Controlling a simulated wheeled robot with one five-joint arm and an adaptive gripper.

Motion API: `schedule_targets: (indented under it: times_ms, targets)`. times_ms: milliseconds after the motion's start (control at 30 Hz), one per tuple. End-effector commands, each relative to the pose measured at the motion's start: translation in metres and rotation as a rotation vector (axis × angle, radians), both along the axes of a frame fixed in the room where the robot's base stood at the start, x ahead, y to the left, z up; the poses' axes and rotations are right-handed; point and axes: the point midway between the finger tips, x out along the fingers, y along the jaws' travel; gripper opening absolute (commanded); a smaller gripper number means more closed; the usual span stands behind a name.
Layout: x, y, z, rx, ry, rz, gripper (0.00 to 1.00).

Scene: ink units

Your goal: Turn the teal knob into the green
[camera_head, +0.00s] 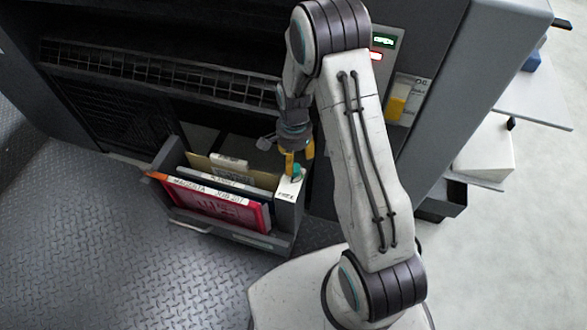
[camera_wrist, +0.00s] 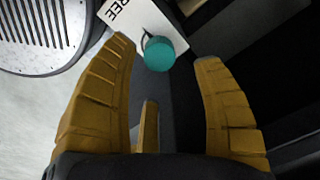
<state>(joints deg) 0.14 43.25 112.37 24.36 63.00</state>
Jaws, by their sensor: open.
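The teal knob (camera_wrist: 159,54) sits on a white plate (camera_wrist: 145,18) with dark lettering that ends in "REE". In the wrist view the knob lies between the tips of my open gripper (camera_wrist: 165,51), with a gap to each finger. In the head view my gripper (camera_head: 297,157) points down at the front right corner of the open drawer, and the knob (camera_head: 297,172) shows at its yellow fingertips. The white plate (camera_head: 287,188) faces up and forward there. No green zone on the plate can be made out.
The pulled-out drawer (camera_head: 262,240) holds a red "MAGENTA" unit (camera_head: 215,204) and other upright units. The dark machine (camera_head: 225,40) rises behind it. A lit green sign (camera_head: 383,41) and a small red light (camera_head: 376,56) are on its panel. Patterned metal floor lies left.

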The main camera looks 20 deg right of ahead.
Motion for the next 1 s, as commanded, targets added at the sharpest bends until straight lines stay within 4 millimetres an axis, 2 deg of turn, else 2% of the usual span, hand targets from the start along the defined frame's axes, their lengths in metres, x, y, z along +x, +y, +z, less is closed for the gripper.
schedule_targets:
  times_ms: [100, 400, 600, 900, 1000]
  targets:
    - [-0.001, 0.0, -0.018, 0.0, 0.002, 0.001, 0.61]
    - [0.0, 0.0, -0.048, 0.0, 0.001, 0.002, 0.61]
    - [0.0, 0.0, -0.055, 0.0, 0.0, 0.002, 0.61]
    - [0.0, 0.0, -0.055, 0.0, 0.0, 0.003, 0.63]
    - [0.0, 0.0, -0.055, 0.0, 0.0, 0.003, 0.54]
